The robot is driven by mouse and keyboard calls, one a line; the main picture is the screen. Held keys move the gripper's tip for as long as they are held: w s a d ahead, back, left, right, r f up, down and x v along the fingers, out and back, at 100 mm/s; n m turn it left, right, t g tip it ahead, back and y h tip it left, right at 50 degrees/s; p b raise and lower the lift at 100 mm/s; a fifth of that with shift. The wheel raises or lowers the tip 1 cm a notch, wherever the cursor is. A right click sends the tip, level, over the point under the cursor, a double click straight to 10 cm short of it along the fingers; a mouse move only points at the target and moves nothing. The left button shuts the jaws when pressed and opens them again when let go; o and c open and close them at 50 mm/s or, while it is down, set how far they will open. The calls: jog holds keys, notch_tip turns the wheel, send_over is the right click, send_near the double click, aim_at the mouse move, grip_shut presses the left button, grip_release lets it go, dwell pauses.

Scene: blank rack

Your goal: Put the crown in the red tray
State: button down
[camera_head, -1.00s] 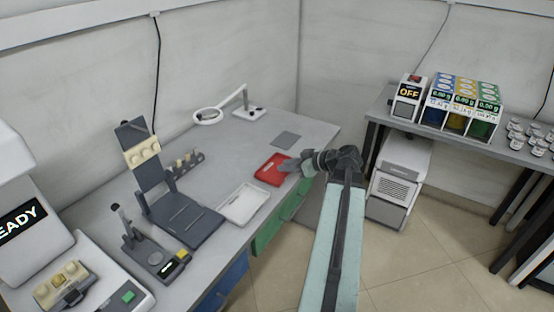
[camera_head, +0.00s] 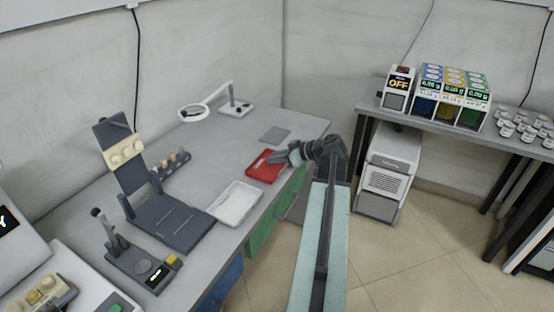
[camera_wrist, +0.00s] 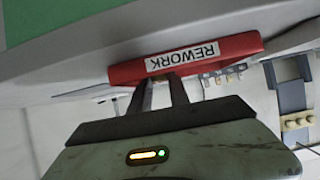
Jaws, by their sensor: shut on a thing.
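The red tray (camera_head: 262,172) lies near the front edge of the grey bench. My gripper (camera_head: 285,156) is at the tray's right side, with its tips over or very close to it. In the wrist view the tray's red wall (camera_wrist: 225,47) shows a "REWORK" label upside down. The two fingers (camera_wrist: 162,84) reach past the edge of that wall, close together, and their tips are hidden behind it. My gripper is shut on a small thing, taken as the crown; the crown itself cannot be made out.
A white tray (camera_head: 236,204) lies left of the red tray. A dark stand (camera_head: 170,222) and a small rack (camera_head: 174,163) are farther left. A grey mat (camera_head: 275,134) and a magnifier lamp (camera_head: 236,108) are behind. Bench around the mat is clear.

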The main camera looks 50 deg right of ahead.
jog(key=shift+f, duration=0.25)
jog(key=c, duration=1.2)
grip_release()
jog(key=shift+r, duration=0.1)
jog(key=shift+c, duration=0.2)
jog(key=shift+r, duration=0.25)
jog(key=p+v, duration=0.5)
jog(key=v, duration=0.7)
jog(key=shift+p, duration=0.4)
jog(key=shift+f, duration=0.1)
